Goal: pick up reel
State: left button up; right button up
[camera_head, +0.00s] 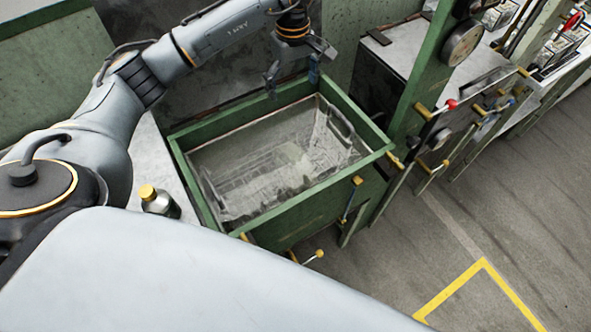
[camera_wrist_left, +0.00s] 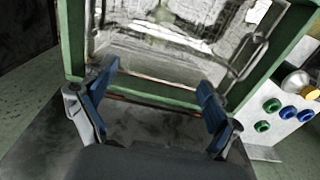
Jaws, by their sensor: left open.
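I cannot make out a reel for certain in either view. A green-framed basin (camera_head: 283,216) holds a clear, glinting surface with a pale pattern. A thin looped handle-like shape (camera_head: 341,126) shows inside its right side. My left gripper (camera_head: 292,82) is open over the back edge of the basin. In the left wrist view its blue-padded fingers (camera_wrist_left: 157,80) are spread wide, with nothing between them. The basin's green rim (camera_wrist_left: 150,97) runs across just beyond them. My right gripper is not in view.
A bottle with a yellow cap (camera_head: 157,201) stands left of the basin. Green and blue rings (camera_wrist_left: 289,114) sit on a pale panel in the left wrist view. A green post with a gauge (camera_head: 462,43) and levers rises at right. The grey floor there is open.

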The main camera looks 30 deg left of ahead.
pick_arm(q)
jog(key=b, duration=1.6)
send_over(294, 152)
notch_tip(294, 152, down, 18)
jog(key=shift+r, duration=0.2)
notch_tip(294, 152, down, 8)
jog(key=shift+f+p, duration=0.1)
jog(key=shift+p, duration=0.35)
jog(key=f, duration=0.1)
jog(key=f+p, duration=0.1)
jog(key=f, duration=0.2)
jog(key=shift+s+d+f, duration=0.2)
jog(key=shift+d+f, duration=0.1)
jog(key=shift+d, duration=0.1)
jog(key=shift+f+p, duration=0.3)
jog(key=shift+f, duration=0.15)
jog(key=c, duration=1.5)
jog(key=shift+c, duration=0.9)
